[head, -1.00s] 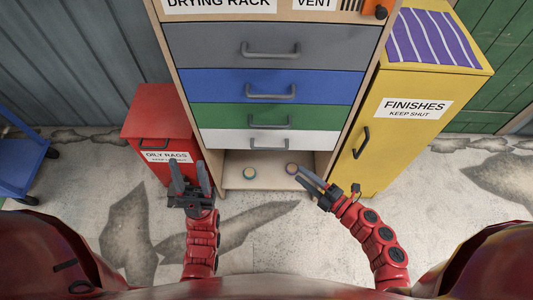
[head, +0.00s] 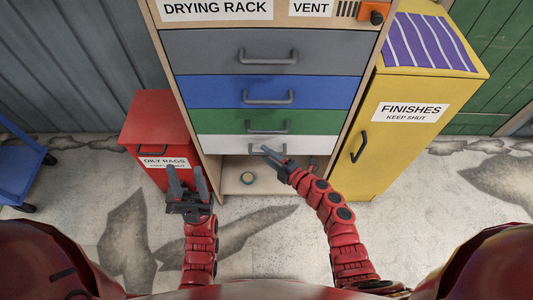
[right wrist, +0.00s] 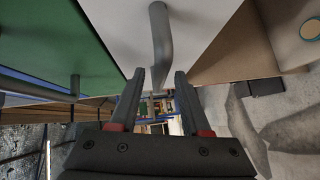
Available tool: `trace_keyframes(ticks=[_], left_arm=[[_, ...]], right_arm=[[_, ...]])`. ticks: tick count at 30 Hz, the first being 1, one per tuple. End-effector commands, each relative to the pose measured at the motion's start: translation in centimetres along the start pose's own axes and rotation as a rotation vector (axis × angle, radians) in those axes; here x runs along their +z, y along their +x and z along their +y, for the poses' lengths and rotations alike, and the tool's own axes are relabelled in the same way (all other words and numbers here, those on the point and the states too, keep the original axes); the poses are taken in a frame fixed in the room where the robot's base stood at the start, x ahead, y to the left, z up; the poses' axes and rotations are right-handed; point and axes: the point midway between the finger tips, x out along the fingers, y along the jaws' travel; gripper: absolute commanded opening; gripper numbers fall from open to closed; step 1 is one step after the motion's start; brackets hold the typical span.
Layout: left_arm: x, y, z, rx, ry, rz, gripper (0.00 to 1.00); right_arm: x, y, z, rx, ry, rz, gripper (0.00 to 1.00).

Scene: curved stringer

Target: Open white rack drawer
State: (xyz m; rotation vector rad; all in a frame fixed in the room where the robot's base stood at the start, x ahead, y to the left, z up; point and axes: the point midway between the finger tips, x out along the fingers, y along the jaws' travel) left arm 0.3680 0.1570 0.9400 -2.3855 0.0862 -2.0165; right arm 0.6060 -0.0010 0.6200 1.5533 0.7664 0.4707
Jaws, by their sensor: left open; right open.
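The white drawer (head: 222,144) is the lowest of the drying rack's drawers and looks shut in the head view. Its grey bar handle (head: 256,150) is partly covered by my right gripper. My right gripper (head: 271,154) is open at the handle. In the right wrist view the white drawer front (right wrist: 120,25) and its handle (right wrist: 160,45) show ahead of my right gripper (right wrist: 157,80). The handle lies in line with the gap between the fingers; I cannot tell if they touch. My left gripper (head: 187,180) is open and empty, in front of the red oily rags bin.
Green (head: 220,121), blue (head: 210,92) and grey (head: 210,50) drawers sit above the white one, all shut. A red bin (head: 150,125) stands at the left, a yellow finishes cabinet (head: 400,150) at the right.

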Motion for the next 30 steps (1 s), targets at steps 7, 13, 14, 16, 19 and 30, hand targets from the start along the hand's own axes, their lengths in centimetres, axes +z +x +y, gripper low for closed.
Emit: trace_keyframes(ticks=[7, 13, 14, 16, 19, 30], left_arm=[[0.00, -0.03, 0.00, 0.000, 0.000, 0.000, 0.50], [0.01, -0.03, 0.00, 0.000, 0.000, 0.000, 0.50], [0.00, -0.03, 0.00, 0.000, 0.000, 0.000, 0.50], [0.00, -0.03, 0.00, 0.000, 0.000, 0.000, 0.50], [0.00, -0.04, 0.00, 0.000, 0.000, 0.000, 0.50], [0.00, -0.04, 0.00, 0.000, 0.000, 0.000, 0.50]], right_arm=[[-0.01, 0.86, 0.02, 0.000, 0.000, 0.000, 0.47], [0.00, 0.83, 0.03, 0.000, 0.000, 0.000, 0.38], [0.00, 0.82, 0.03, 0.000, 0.000, 0.000, 0.33], [0.00, 0.82, 0.03, 0.000, 0.000, 0.000, 0.20], [0.00, 0.81, 0.03, 0.000, 0.000, 0.000, 0.02], [0.00, 0.79, 0.01, 0.000, 0.000, 0.000, 0.00]])
